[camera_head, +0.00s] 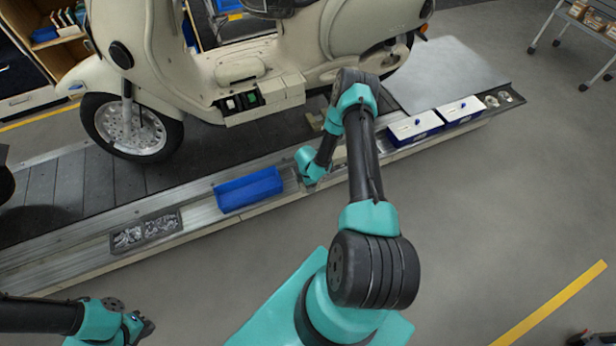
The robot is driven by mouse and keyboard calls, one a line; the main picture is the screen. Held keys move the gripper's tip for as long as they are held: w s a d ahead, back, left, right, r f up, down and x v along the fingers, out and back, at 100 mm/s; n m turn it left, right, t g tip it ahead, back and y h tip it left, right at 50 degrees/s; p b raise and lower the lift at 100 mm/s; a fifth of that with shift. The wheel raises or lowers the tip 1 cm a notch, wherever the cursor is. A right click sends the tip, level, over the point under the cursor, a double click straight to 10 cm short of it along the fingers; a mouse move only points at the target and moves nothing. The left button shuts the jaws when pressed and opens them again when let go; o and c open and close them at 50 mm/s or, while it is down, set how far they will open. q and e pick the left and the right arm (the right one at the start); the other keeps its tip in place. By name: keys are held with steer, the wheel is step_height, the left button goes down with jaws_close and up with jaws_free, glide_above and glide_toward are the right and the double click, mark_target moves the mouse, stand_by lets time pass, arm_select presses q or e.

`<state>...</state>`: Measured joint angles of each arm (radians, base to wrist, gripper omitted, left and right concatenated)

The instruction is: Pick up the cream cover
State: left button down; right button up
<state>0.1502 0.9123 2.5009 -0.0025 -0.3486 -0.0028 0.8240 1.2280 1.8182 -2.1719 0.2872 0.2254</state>
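A cream scooter (175,60) stands on the conveyor. I cannot tell whether this panel is the cream cover; no separate cover shows clearly. My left gripper (146,327) is at the bottom left, over the floor and well away from the scooter. Its finger gap is too small to judge. My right arm reaches over the conveyor edge and its wrist bends down near the blue tray; its fingers are hidden.
An empty-looking blue tray (248,191) and a grey tray of metal parts (145,229) sit on the conveyor's front ledge (85,257). Two blue boxes with white tops (414,126) (461,109) and small metal rings (491,101) are farther right.

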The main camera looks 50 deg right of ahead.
steer(key=shift+s+a+r, duration=0.2)
steer(key=shift+s+a, duration=1.3)
steer(key=shift+a, duration=0.2)
